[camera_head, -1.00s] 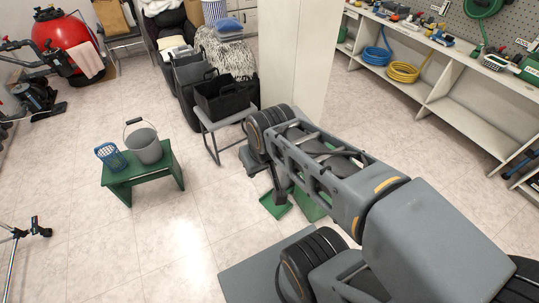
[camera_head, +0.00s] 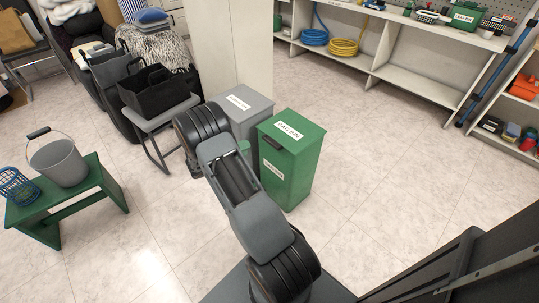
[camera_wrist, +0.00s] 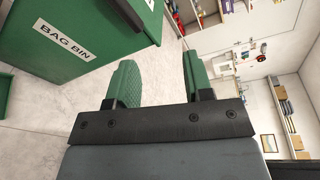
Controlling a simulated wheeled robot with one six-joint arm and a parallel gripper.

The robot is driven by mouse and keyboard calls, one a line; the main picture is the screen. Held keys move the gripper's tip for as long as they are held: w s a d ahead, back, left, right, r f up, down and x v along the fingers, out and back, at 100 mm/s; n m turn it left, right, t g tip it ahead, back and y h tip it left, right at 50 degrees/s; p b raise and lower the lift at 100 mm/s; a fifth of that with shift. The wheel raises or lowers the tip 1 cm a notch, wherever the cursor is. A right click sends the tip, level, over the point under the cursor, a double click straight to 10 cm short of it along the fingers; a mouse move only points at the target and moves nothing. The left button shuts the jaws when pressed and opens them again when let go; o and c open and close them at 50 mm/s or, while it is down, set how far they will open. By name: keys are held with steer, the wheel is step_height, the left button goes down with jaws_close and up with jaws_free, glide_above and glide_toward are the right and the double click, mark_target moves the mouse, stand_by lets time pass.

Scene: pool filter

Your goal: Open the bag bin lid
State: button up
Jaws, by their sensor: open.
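The green bag bin (camera_head: 287,175) stands on the floor near the middle of the head view, with its lid (camera_head: 292,131) down. White labels are on the lid and on the front, and a dark handle shows near the lid's front edge. In the wrist view the bin (camera_wrist: 75,70) fills the upper left, with a "BAG BIN" label on it. My gripper (camera_wrist: 158,78) is open with nothing between its two green fingers; it is beside the bin, apart from it. In the head view my arm mostly hides the gripper.
A grey bin (camera_head: 247,107) stands close behind and left of the green one. A table with a black basket (camera_head: 157,91) is farther left. A green stool (camera_head: 67,203) with a bucket (camera_head: 58,161) is at the left. The floor to the right of the bin is clear.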

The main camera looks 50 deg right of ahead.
mark_target(269, 143)
step_height(269, 143, down, 8)
steer(key=w+d+n+t+h+b, duration=0.1)
steer(key=d+n+t+h+b, duration=0.1)
steer(key=n, duration=0.3)
steer(key=d+b, duration=0.1)
steer(key=d, duration=0.3)
steer(key=d+b, duration=0.1)
steer(key=d, duration=0.4)
steer(key=d+b, duration=0.1)
steer(key=d, duration=0.3)
steer(key=shift+s+d, duration=0.15)
steer(key=shift+s, duration=0.1)
steer(key=shift+c, duration=0.4)
jaws_close()
